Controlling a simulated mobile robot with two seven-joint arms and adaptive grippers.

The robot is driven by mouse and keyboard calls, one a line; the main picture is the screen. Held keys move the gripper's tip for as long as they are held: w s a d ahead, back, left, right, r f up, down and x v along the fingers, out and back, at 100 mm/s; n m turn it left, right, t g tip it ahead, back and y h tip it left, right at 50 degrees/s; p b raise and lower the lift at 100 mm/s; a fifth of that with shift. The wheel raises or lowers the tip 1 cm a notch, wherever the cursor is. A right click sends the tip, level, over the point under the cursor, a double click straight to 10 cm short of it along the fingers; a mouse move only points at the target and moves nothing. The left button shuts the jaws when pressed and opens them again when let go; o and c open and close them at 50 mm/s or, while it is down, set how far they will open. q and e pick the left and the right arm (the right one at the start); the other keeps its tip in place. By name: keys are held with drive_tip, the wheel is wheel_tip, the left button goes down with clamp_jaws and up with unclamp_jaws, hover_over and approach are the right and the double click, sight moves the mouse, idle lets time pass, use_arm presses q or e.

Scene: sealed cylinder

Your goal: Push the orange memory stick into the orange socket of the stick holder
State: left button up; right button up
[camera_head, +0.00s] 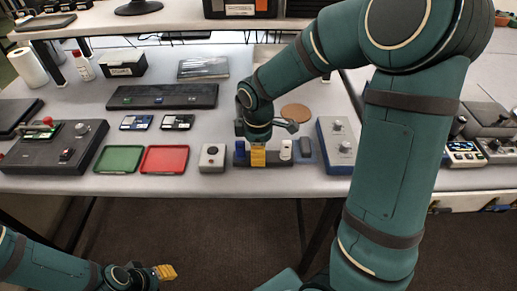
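The stick holder (277,163) is a low dark bar near the front edge of the table. A blue stick (240,149) stands at its left end and a white stick (286,149) right of its middle. My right gripper (258,158) reaches down from above onto the holder between them, its yellow-orange fingertips at the bar. I cannot make out the orange stick or the orange socket; the fingers cover that part, and whether they are closed on anything is unclear. My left gripper (165,272), with similar yellow-orange fingertips, is low in front of the table, away from the holder.
A grey box with a round knob (212,158) stands left of the holder, and a grey two-knob box (338,145) stands right. Red (164,160) and green (118,160) trays lie further left. A brown round coaster (296,113) lies behind the holder.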

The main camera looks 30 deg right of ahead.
wheel_tip(320, 180, up, 12)
drive_tip(key=shift+s+a+r, duration=0.1)
idle(0.6)
idle(0.5)
